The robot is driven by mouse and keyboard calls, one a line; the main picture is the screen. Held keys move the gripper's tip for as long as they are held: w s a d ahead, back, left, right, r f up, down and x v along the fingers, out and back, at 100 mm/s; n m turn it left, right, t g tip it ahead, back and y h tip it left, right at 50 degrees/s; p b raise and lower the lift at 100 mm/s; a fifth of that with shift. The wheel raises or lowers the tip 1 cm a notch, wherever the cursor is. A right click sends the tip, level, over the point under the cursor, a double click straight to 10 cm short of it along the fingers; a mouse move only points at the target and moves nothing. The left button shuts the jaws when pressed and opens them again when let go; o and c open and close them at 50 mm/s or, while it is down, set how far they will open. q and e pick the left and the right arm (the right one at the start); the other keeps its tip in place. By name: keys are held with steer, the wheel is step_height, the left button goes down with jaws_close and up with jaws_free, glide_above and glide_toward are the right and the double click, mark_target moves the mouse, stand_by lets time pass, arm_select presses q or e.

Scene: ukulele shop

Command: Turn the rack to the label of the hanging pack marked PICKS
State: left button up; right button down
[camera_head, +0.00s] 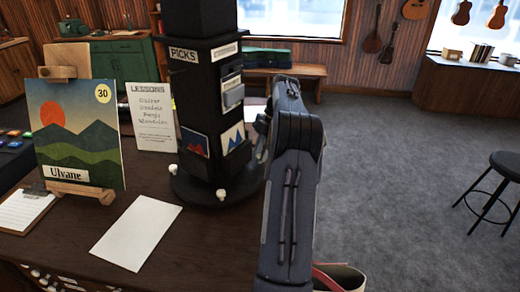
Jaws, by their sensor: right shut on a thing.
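The black rack (205,115) stands on the dark counter on a round base (195,192) with small white knobs (221,194). Its left face bears a label reading PICKS (184,55) at the top and a blue and red card (194,141) low down. Its right face has a pale label (224,50) too slanted to read, a grey-white pack (233,95) and a blue and white card (233,137). My right gripper (261,132) is at the rack's right side, shut on it; my arm hides its fingertips and the gripped part. My left gripper is not in view.
A painting marked Ulvane (75,135) on a small easel, a LESSONS sheet (151,117), a blank sheet (136,232) and a clipboard (24,209) are left of the rack. A stool (508,165) stands at the right on open carpet.

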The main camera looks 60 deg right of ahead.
steer(key=shift+w+d+n+g+p, duration=0.3)
steer(key=shift+w+d+n+p, duration=0.15)
steer(key=shift+w+d+n, duration=0.45)
steer(key=shift+w+d+n+g, duration=0.3)
steer(key=shift+w+d+n, duration=0.05)
steer(key=shift+w+n, duration=0.45)
steer(key=shift+w, duration=0.1)
steer(key=shift+f, duration=0.1)
